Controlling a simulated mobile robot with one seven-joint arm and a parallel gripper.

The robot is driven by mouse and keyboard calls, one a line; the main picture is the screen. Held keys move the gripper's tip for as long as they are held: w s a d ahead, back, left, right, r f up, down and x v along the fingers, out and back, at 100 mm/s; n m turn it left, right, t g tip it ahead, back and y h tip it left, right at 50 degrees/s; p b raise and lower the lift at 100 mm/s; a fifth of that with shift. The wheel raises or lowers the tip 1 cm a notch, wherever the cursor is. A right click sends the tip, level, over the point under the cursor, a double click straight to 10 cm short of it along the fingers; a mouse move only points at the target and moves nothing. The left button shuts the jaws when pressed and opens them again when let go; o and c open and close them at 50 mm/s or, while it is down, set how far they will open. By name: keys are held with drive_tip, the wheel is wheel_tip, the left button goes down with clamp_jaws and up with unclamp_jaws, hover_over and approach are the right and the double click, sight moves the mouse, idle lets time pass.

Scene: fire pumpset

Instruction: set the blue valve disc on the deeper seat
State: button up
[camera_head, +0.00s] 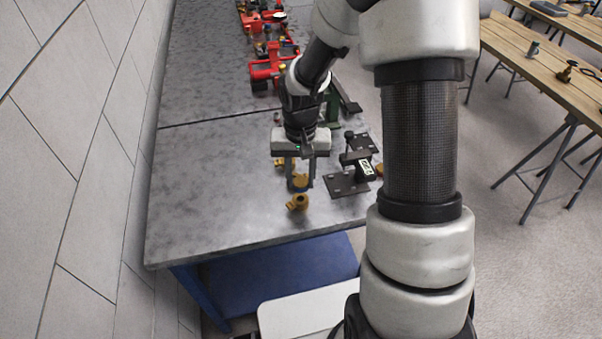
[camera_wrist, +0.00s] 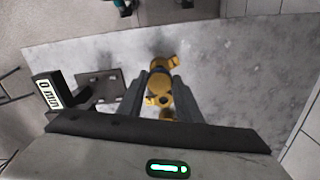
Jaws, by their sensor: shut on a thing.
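My gripper (camera_head: 300,187) points down over the near part of the grey bench, its fingers closed in on a brass-coloured piece (camera_head: 300,181). In the wrist view, the gripper (camera_wrist: 162,76) shows brass parts (camera_wrist: 159,92) between and just beyond its fingers, with a faint bluish tint near the tips. Whether this tint is the blue valve disc I cannot tell; no clearly blue disc shows. A brass fitting (camera_head: 297,202) with a side stub lies on the bench just in front of the fingers; it also shows in the wrist view (camera_wrist: 163,63). I cannot make out either seat.
A dark stand on a flat plate (camera_head: 347,184) is close right of my gripper. A black block marked "0 mm" (camera_wrist: 47,93) shows in the wrist view. Red pump parts (camera_head: 270,67) lie farther back. The bench's left side (camera_head: 205,190) is clear; a wall runs beyond it.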

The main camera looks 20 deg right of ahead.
drive_tip(key=shift+f+b, duration=1.85)
drive_tip(key=shift+f, duration=0.3)
drive_tip(key=shift+f+b, duration=0.3)
drive_tip(key=shift+b, duration=0.1)
idle(0.8)
drive_tip(key=o, duration=1.3)
wheel_tip(320, 180, up, 18)
drive_tip(key=shift+f+p, duration=0.25)
drive_tip(key=shift+p, duration=0.45)
